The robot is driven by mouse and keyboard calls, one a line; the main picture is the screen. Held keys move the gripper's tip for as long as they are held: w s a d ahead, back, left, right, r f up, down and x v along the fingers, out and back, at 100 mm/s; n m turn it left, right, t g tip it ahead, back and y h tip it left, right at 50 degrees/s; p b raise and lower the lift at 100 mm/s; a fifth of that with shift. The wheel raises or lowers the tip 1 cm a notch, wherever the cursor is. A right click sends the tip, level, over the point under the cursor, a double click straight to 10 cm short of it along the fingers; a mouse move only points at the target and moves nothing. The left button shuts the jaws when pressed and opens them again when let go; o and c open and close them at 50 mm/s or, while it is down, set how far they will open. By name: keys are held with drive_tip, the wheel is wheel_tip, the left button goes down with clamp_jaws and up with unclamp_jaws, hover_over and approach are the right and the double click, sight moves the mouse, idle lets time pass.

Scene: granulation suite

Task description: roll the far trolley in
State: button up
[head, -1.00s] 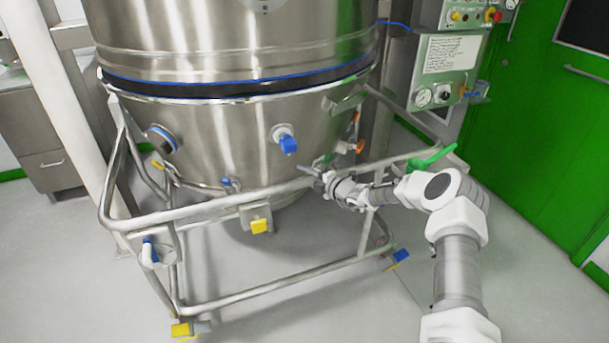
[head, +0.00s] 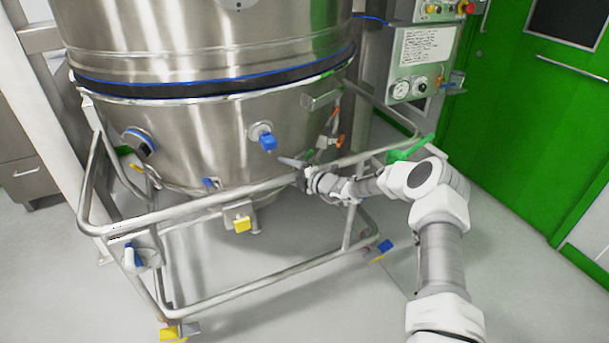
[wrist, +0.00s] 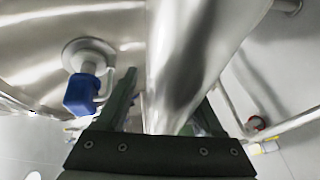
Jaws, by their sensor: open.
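The trolley is a steel tube frame (head: 225,290) on castors with yellow and blue pedals, under a large steel bowl (head: 200,130). It is the only trolley in view. My gripper (head: 296,165) is at the frame's upper front rail (head: 215,200), towards its right end. In the wrist view, my open gripper (wrist: 165,95) has a thick steel tube (wrist: 190,60) between its dark fingers. The tube hides part of the right finger. I cannot tell whether either finger touches it.
A blue-capped port (head: 267,142) on the bowl is close to my gripper; it also shows in the wrist view (wrist: 82,92). A gauge panel (head: 425,60) and a green door (head: 540,120) are at the right. A pale post (head: 50,110) stands left. Grey floor is clear at front.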

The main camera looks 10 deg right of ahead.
drive_tip(key=p+v, duration=0.4)
drive_tip(key=v, duration=1.2)
drive_tip(key=shift+s+d+r, duration=0.25)
